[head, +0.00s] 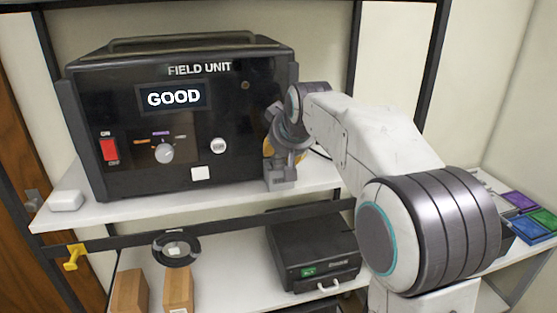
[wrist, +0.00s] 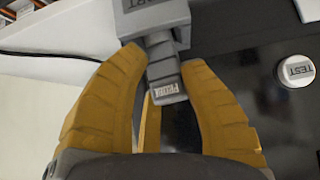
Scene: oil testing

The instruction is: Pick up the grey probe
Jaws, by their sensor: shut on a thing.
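The grey probe (wrist: 163,72) lies between the two yellow fingers of my gripper (wrist: 162,66) in the wrist view. It has a small white label, and its far end meets a grey block (wrist: 155,14) with partly legible lettering. My gripper is shut on the probe. In the head view, my gripper (head: 284,150) is at the right front corner of the black field unit (head: 120,120). A grey piece (head: 281,180) shows just below it. My wrist hides most of the probe there. I cannot tell whether the probe is still seated in the block.
The field unit's display reads GOOD. It has a red switch (head: 109,149), a knob (head: 165,153) and a white button (head: 218,146). A black device (head: 312,250), a black ring (head: 176,249) and wooden blocks (head: 128,291) sit below. Coloured trays (head: 519,201) stand at right.

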